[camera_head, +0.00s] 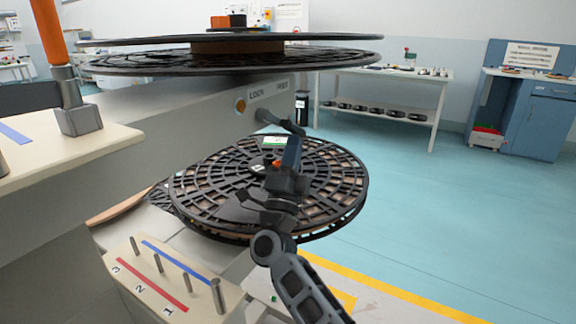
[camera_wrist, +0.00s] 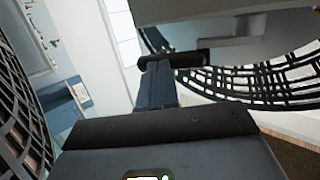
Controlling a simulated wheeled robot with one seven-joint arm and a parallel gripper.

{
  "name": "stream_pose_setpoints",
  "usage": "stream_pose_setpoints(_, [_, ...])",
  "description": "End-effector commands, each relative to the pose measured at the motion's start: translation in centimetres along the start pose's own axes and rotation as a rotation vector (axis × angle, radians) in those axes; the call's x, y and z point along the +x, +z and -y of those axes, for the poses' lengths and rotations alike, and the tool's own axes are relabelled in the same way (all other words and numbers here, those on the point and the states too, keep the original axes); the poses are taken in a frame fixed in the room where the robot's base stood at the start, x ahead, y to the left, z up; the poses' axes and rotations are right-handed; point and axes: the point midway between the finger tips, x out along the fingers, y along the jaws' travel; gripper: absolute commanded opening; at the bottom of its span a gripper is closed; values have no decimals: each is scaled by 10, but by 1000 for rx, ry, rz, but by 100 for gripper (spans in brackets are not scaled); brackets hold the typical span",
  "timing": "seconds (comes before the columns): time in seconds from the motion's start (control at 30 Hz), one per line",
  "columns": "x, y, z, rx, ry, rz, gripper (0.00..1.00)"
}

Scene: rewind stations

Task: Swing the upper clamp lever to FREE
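The upper clamp lever (camera_head: 280,121) is a dark bar on the grey machine face, under the upper reel. The word LOCK (camera_head: 257,95) stands on the panel above it; a second label to its right is too small to read surely. My gripper (camera_head: 293,138) is just below the lever's outer part, over the lower reel. In the wrist view my gripper's fingers (camera_wrist: 156,85) look like one closed block, and the dark lever bar (camera_wrist: 185,59) crosses right at their tips. Whether they touch it is unclear. No gap between the fingers shows.
The upper reel (camera_head: 330,57) overhangs the lever; the lower reel (camera_head: 345,185) lies under my gripper. A numbered peg block (camera_head: 150,275) is at the front left. A cream table (camera_head: 115,137) with an orange-handled post is at left. The blue floor at right is free.

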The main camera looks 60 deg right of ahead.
Motion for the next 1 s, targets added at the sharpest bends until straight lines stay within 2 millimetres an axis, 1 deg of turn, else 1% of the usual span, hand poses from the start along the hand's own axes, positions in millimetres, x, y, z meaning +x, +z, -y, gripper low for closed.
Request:
stream_pose_setpoints(0.1, [9,-2,0,0,0,-1,0])
stream_pose_setpoints(0.3, [18,-4,-1,0,1,-1,0])
stream_pose_setpoints(0.6, [24,-5,-2,0,1,-2,0])
stream_pose_setpoints(1.0, [27,-6,-1,1,-1,-5,0])
